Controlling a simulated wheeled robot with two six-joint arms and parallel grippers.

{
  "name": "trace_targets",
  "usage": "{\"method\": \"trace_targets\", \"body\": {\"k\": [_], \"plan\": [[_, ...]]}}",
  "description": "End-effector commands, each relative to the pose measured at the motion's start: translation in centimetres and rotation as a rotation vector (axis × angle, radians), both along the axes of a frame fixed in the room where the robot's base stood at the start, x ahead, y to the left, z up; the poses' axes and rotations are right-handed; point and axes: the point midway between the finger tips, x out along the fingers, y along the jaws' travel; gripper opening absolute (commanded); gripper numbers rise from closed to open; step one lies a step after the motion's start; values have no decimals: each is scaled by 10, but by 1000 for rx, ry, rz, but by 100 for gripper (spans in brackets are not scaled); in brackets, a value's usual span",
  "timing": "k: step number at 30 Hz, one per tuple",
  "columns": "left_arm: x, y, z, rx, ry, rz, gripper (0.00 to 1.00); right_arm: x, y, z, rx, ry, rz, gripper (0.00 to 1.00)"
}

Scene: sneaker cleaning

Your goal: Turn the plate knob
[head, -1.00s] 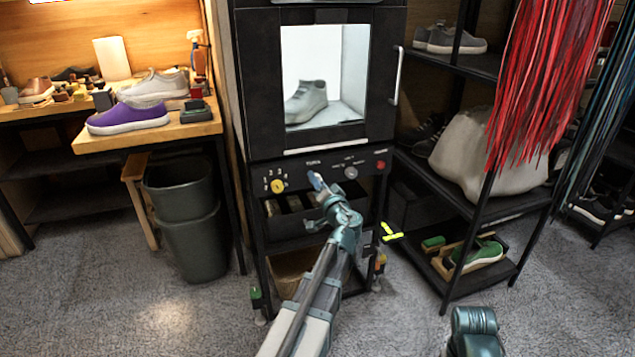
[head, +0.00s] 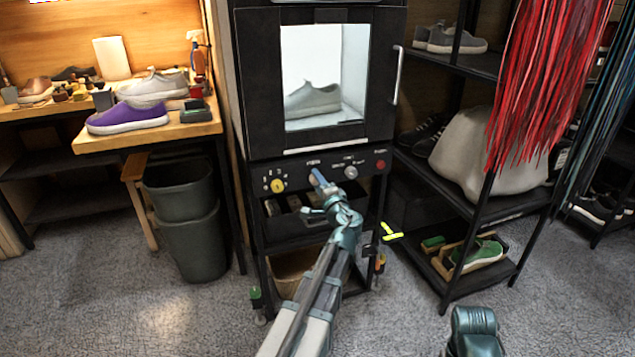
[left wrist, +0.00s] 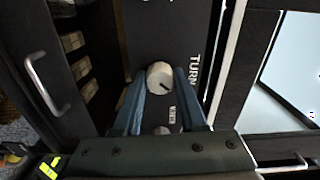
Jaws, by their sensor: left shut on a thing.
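The plate knob (left wrist: 160,76) is white and round with a dark mark, beside lettering that begins "TURN" in the left wrist view. My left gripper (left wrist: 160,92) is shut on it, one blue finger on each side. In the head view my left gripper (head: 317,179) is at the cabinet's control panel (head: 325,168) and covers much of the knob. A grey shoe (head: 313,101) stands nearly side-on in the lit chamber above, behind the window. Of my right arm only a dark teal part shows at the bottom right; its fingers are out of view.
A yellow knob (head: 277,186), a silver knob (head: 351,172) and a red button (head: 381,164) share the panel. The chamber door has a handle (head: 398,76) at its right. A drawer (head: 300,226) is below the panel. A shoe rack (head: 480,208) stands right.

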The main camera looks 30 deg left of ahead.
Motion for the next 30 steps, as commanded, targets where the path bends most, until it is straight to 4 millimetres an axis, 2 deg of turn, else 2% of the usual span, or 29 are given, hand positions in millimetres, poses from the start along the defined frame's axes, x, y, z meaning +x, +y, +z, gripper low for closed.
{"method": "trace_targets", "body": {"k": [19,20,21,24,30], "plan": [[0,-1,0,28,34,-2,0,0,0,0,0,0,0,0],[0,-1,0,28,34,-2,46,0,0,0,0,0,0,0],[0,-1,0,28,34,-2,54,0,0,0,0,0,0,0],[0,-1,0,28,34,-2,71,0,0,0,0,0,0,0],[0,0,0,29,33,-1,71,0,0,0,0,0,0,0]]}}
